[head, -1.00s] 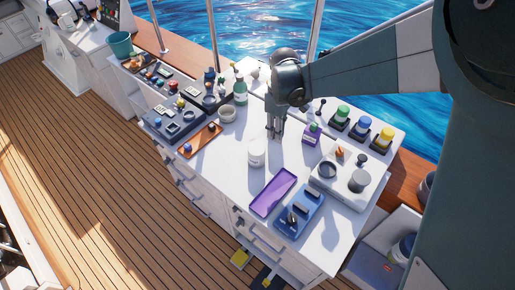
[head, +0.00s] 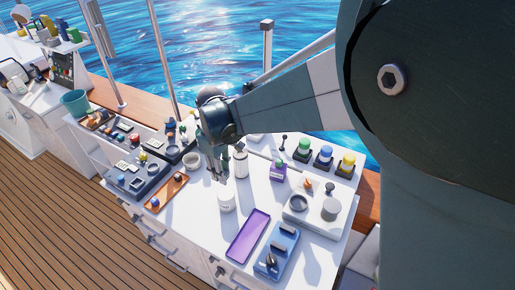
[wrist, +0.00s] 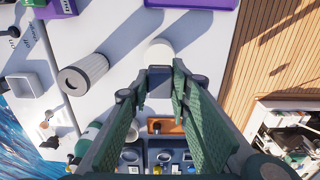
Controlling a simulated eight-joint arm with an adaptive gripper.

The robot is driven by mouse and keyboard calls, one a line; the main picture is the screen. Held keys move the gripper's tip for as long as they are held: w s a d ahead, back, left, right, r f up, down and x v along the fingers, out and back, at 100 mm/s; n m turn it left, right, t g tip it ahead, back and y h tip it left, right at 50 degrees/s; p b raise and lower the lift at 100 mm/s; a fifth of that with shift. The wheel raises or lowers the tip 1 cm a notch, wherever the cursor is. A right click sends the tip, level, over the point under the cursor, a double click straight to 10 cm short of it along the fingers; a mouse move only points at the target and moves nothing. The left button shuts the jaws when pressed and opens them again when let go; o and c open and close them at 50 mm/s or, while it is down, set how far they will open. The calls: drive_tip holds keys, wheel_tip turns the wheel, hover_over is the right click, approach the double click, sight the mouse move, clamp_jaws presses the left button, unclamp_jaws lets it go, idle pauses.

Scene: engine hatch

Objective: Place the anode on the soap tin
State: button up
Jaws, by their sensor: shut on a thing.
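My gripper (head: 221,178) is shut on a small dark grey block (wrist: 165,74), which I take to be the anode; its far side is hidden. In the wrist view the block sits between my fingertips (wrist: 165,90). A white round tin (head: 227,202), likely the soap tin, stands on the white counter just below and in front of my gripper in the head view. It also shows in the wrist view (wrist: 160,48), just beyond the block. The block appears held above the counter, apart from the tin.
A purple tray (head: 248,236) and a blue holder (head: 278,252) lie toward the front. A purple box (head: 278,170), a white bowl (head: 192,161) and an orange tray (head: 166,192) are around. Counter left of the tin is clear.

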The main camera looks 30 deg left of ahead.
hover_over(226, 193)
drive_tip(key=shift+s+f, duration=0.1)
drive_tip(key=shift+f, duration=2.6)
drive_tip(key=shift+f, duration=0.15)
drive_tip(key=shift+f, duration=1.95)
drive_tip(key=shift+f, duration=0.15)
drive_tip(key=o, duration=1)
drive_tip(key=shift+o, duration=0.2)
drive_tip(key=shift+r, duration=0.2)
drive_tip(key=shift+r, duration=5.95)
